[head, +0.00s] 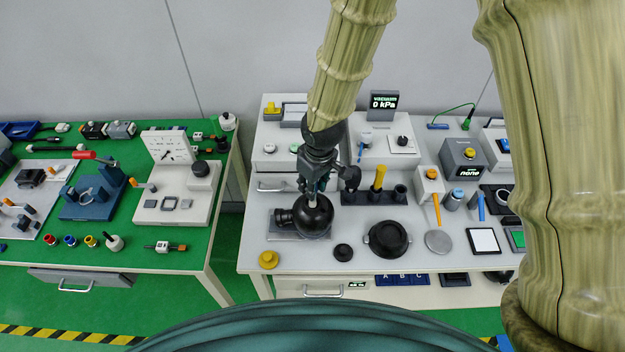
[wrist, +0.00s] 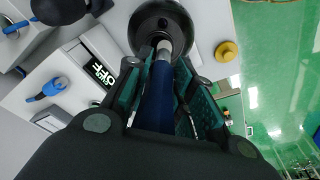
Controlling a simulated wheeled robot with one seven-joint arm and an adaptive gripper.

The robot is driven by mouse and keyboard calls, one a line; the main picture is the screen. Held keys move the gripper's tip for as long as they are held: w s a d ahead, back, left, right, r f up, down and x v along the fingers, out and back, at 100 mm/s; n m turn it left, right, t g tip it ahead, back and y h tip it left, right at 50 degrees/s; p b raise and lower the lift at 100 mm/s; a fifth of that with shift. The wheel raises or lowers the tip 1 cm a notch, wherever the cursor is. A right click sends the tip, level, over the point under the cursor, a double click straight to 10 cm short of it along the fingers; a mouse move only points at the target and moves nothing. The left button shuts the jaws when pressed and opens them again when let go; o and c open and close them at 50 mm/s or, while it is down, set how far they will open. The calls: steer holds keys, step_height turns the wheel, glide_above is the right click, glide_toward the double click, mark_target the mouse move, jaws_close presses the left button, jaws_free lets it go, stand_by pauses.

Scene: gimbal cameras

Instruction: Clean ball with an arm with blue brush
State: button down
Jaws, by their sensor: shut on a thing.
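The black ball (head: 313,219) rests on a grey plate near the front left of the white bench, with a dark cylindrical part on its left side. My gripper (head: 314,188) points down right above the ball. It is shut on the blue brush (wrist: 160,98), whose blue handle lies between the green-lined fingers in the wrist view. The brush's pale tip (wrist: 163,50) reaches the top of the ball (wrist: 148,12); I cannot tell whether it touches the surface or enters an opening. The far end of the handle is hidden by my gripper.
A black holder (head: 353,197) with a yellow-handled tool stands right of the ball. A small black knob (head: 343,252), a round black dish (head: 388,239) and a yellow knob (head: 268,260) lie near the front edge. A green table (head: 140,258) stands left across a gap.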

steer(key=shift+r, duration=0.1)
steer(key=shift+r+p, duration=2.35)
steer(key=shift+r, duration=0.55)
steer(key=shift+r, duration=0.1)
steer(key=shift+r, duration=1.4)
